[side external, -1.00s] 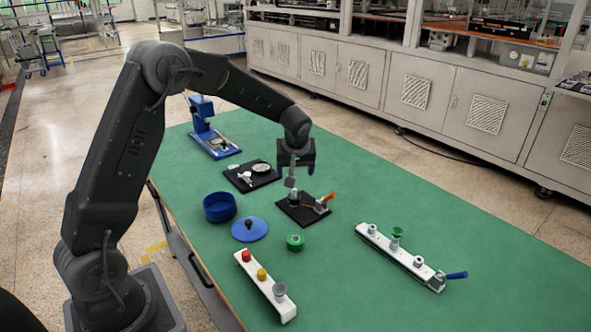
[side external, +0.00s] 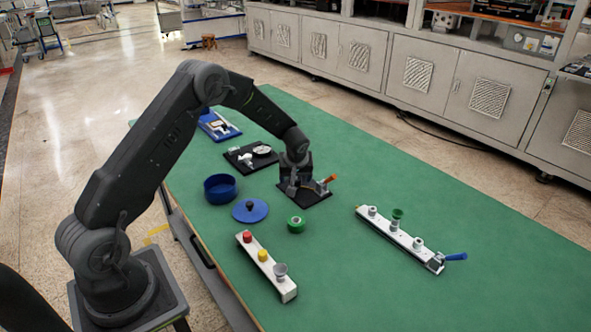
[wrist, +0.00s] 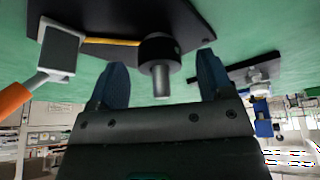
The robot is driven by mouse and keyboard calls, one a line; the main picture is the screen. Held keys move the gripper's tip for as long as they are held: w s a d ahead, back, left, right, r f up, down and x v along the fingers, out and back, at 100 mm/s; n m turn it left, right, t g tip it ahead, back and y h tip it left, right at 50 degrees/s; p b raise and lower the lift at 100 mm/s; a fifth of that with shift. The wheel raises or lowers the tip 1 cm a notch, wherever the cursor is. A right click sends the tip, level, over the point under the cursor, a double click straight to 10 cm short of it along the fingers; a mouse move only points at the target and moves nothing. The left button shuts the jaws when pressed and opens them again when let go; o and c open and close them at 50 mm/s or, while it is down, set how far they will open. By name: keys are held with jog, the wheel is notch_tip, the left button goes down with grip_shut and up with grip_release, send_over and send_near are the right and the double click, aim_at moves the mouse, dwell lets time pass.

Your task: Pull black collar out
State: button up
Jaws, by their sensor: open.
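In the wrist view the black collar (wrist: 160,50) sits around a grey cylindrical pin (wrist: 161,82) on a black base plate (wrist: 182,18). The plate also shows in the side view (side external: 315,198). My gripper (wrist: 162,76) is open, with one dark blue finger on each side of the pin and a gap to both. The fingertips are near the collar's height, apart from it as far as I can tell. In the side view my gripper (side external: 291,190) is low over the plate and hides the collar. A grey clamp block (wrist: 60,52) with an orange handle (wrist: 14,99) stands on the plate.
A second black plate with parts (side external: 250,157) lies behind. A white rail (side external: 400,237) lies right. Green table between is clear.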

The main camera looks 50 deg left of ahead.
jog(key=shift+a+f, duration=0.1)
jog(key=shift+f, duration=0.2)
jog(key=shift+c, duration=0.2)
jog(key=c, duration=1.1)
jog(key=o, duration=0.4)
jog(key=c, duration=0.4)
jog(key=shift+r, duration=0.1)
